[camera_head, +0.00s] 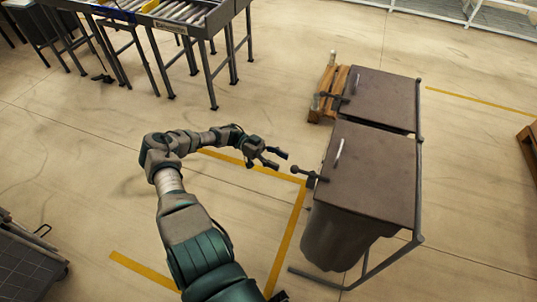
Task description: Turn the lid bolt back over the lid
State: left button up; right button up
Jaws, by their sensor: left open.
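Two bins with flat brown lids stand side by side in a dark metal frame at the right. The nearer lid (371,172) is flat and has a pale handle (339,151) near its left edge. A dark lid bolt (312,175) with a round knob sticks out to the left of the nearer lid. The farther lid (381,98) has a similar bolt (331,96) at its left edge. My left gripper (281,159) is open and empty, just left of and above the nearer bolt, apart from it. My right gripper is out of view.
A wooden pallet (326,105) stands behind the farther bin's left side. A roller conveyor (185,12) is at the upper left. A grey cart (28,262) is at the lower left. The floor around my left arm is clear, with yellow lines (290,238).

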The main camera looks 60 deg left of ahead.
pick_arm(q)
jog(key=v, duration=0.5)
jog(key=shift+a+f, duration=0.1)
jog(key=shift+a, duration=0.1)
jog(key=shift+w, duration=0.1)
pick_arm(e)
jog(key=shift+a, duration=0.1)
